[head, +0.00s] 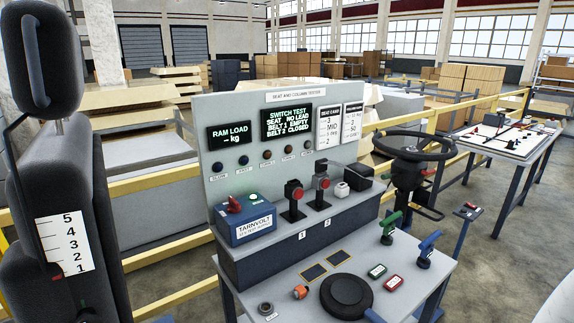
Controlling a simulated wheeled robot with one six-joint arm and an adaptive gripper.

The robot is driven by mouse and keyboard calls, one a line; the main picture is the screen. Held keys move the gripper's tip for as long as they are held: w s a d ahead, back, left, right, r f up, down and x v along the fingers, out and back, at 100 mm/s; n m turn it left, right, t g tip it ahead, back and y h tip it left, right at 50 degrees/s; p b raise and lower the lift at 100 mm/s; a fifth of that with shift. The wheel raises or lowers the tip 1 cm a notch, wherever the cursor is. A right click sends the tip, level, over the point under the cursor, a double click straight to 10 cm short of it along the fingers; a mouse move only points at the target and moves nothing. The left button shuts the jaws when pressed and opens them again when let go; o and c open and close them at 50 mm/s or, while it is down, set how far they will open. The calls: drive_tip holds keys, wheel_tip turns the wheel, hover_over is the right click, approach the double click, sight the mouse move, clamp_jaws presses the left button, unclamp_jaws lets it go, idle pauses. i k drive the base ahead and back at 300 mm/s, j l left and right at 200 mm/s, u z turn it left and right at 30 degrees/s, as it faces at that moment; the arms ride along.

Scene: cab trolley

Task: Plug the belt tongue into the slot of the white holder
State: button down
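A small white block (342,190), which looks like the white holder, stands on the raised shelf of the test bench; its slot is too small to make out. To its left stand two black buckle stands with red tops, stand 1 (293,200) and stand 2 (321,178). Stand 2 reaches higher and seems to have a tongue in it, though the detail is too small to be sure. The screen (288,121) reads belt 1 empty and belt 2 closed. I see no loose belt tongue. My gripper is not in view.
A blue box with a red knob (245,220) stands left on the shelf, a black block (366,171) right of the white one. The lower bench top holds a black disc (347,297), green lever (391,228) and blue lever (429,247). A steering wheel (414,142) stands right.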

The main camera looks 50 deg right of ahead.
sight(319, 167)
drive_tip(key=z, duration=1.3)
